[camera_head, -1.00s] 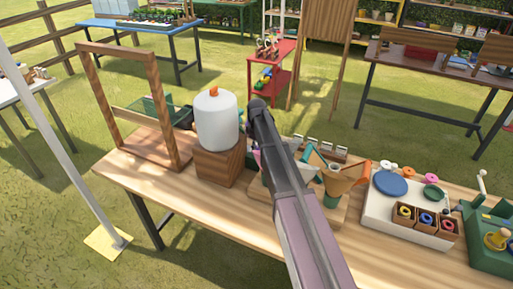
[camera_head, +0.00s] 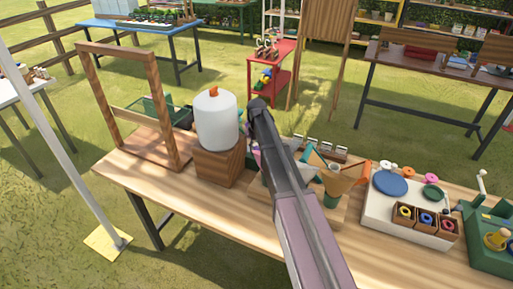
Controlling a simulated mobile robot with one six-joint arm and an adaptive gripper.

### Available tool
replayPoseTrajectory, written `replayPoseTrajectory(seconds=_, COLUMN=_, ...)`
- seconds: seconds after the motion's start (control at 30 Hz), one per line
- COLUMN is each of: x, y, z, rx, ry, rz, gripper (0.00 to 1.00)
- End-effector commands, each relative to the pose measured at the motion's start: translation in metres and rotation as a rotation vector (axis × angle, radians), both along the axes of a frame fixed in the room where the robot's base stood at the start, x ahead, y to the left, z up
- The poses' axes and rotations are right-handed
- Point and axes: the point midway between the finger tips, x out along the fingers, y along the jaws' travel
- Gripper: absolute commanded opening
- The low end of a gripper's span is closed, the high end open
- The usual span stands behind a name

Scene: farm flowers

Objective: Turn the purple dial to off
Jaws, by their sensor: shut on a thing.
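No dial that I can make out as the purple one shows. A small pinkish-purple patch (camera_head: 257,156) shows between the white cylinder and my arm, mostly covered, and I cannot tell what it is. My arm rises from the bottom of the picture to a dark joint above the wooden table (camera_head: 210,210). My gripper is hidden behind the arm, so its fingers and anything in them cannot be seen.
A white cylinder (camera_head: 217,122) with an orange top stands on a wooden block (camera_head: 219,165), close left of my arm. A wooden frame (camera_head: 180,130) stands further left. Paper-wrapped flowers (camera_head: 334,182), a white tray (camera_head: 376,215) and a green stand (camera_head: 485,255) are on the right.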

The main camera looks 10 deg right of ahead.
Motion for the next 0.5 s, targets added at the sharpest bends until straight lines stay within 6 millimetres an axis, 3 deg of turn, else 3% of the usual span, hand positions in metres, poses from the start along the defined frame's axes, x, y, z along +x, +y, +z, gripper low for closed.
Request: replayPoseTrajectory(seconds=0.5, x=-0.0014, y=0.0003, z=-0.0005, rx=0.000, ry=0.002, rz=-0.098, gripper=0.00)
